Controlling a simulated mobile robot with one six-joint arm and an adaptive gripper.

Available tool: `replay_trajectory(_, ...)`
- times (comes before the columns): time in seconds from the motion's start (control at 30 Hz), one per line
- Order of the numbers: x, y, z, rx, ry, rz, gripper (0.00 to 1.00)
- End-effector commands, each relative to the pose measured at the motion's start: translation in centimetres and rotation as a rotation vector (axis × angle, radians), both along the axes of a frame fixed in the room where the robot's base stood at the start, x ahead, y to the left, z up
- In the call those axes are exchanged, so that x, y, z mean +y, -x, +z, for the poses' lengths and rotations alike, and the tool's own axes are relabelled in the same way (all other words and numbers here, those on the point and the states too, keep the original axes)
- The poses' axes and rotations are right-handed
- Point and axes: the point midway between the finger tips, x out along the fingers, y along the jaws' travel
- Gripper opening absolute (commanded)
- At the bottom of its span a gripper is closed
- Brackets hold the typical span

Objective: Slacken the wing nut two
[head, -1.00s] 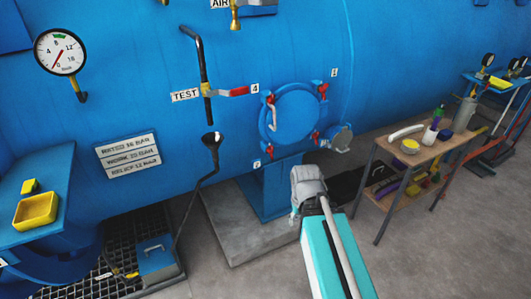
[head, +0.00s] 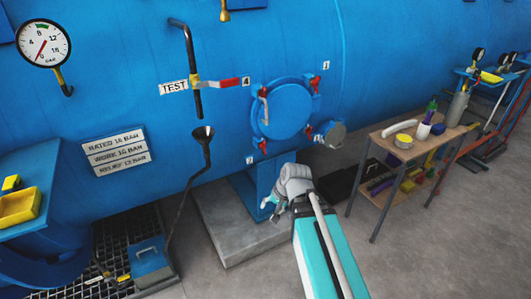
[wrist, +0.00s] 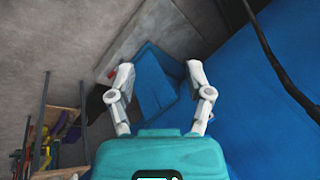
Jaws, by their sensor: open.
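A round blue hatch (head: 283,110) on the tank carries red wing nuts around its rim. One nut (head: 315,82) is at upper right by plate 1, one (head: 308,132) at lower right, one (head: 263,146) at lower left, and one (head: 263,93) at upper left by plate 4. The lower-left plate (head: 250,160) is too small to read, so I cannot tell which nut is two. My gripper (head: 270,208) is below the hatch, in front of the blue support, apart from the nuts. In the wrist view my gripper (wrist: 159,68) is open and empty.
A wooden bench (head: 385,160) with bottles and tools stands to the right. Grey floor lies between.

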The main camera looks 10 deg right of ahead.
Motion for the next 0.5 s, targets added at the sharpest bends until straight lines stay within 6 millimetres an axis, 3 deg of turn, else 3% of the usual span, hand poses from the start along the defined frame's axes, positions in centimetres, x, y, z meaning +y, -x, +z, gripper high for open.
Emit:
replay_trajectory(0.03, 0.5, -1.3, -1.2, -0.021, -0.073, -0.073, 0.66)
replay_trajectory(0.27, 2.2, -6.8, -1.2, -0.076, -0.488, -0.469, 0.66)
replay_trajectory(0.5, 1.2, -12.1, 0.0, -0.033, -0.974, -0.874, 0.66)
